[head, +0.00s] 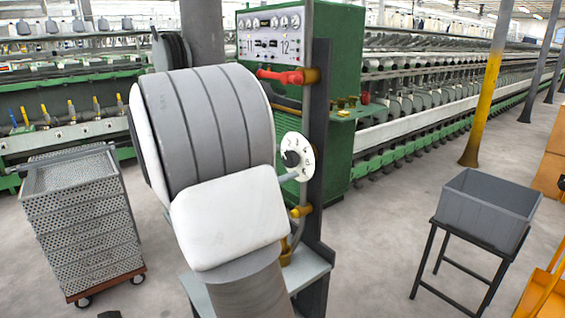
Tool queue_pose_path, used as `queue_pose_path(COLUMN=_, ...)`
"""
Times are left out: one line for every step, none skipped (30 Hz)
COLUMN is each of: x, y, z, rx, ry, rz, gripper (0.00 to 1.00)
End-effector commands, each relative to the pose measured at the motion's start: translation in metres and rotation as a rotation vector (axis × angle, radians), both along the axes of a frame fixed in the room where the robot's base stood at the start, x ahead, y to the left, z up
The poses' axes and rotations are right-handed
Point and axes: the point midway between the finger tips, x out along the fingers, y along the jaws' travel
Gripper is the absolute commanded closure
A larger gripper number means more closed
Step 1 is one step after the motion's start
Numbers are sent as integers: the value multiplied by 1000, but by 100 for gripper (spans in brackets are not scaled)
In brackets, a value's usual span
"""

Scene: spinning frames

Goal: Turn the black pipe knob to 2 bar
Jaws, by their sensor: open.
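The black pipe knob (290,158) sits at the centre of a round white dial (304,142) with dark numerals. The dial is on a pipe beside a dark upright post, right of the picture's middle. The numerals and the knob's pointer are too small to read surely. My own arm fills the middle of the head view, just left of the dial. My gripper does not show; the arm's links may hide it. The arm also hides part of the pipe left of the dial.
A red valve handle (280,76) sits above the dial, and a brass fitting (301,211) below it. A green machine cabinet (335,100) stands behind. A perforated metal cart (82,220) is at left. A grey bin (485,209) on a black stand is at right, with open floor between.

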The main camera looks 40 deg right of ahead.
Motion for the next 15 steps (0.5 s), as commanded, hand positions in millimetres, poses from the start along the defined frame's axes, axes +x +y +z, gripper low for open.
queue_pose_path(x=2, y=11, z=0, rx=0, ry=0, rz=6, gripper=18)
queue_pose_path(x=3, y=17, z=0, rx=-1, ry=0, rz=6, gripper=18)
queue_pose_path(x=4, y=26, z=0, rx=1, ry=-1, rz=7, gripper=18)
queue_pose_path(x=5, y=34, z=0, rx=0, ry=-1, rz=7, gripper=18)
queue_pose_path(x=6, y=41, z=0, rx=0, ry=-1, rz=8, gripper=18)
queue_pose_path(x=7, y=51, z=0, rx=1, ry=0, rz=8, gripper=18)
queue_pose_path(x=8, y=59, z=0, rx=0, ry=-1, rz=7, gripper=18)
queue_pose_path(x=9, y=66, z=0, rx=1, ry=0, rz=8, gripper=18)
queue_pose_path(x=10, y=76, z=0, rx=1, ry=0, rz=8, gripper=18)
queue_pose_path(x=11, y=84, z=0, rx=0, ry=0, rz=9, gripper=18)
queue_pose_path(x=11, y=91, z=0, rx=0, ry=0, rz=6, gripper=18)
queue_pose_path(x=12, y=100, z=0, rx=1, ry=1, rz=8, gripper=18)
queue_pose_path(x=13, y=107, z=0, rx=0, ry=1, rz=6, gripper=18)
queue_pose_path(x=14, y=114, z=-1, rx=1, ry=1, rz=7, gripper=18)
queue_pose_path(x=15, y=122, z=0, rx=0, ry=0, rz=7, gripper=18)
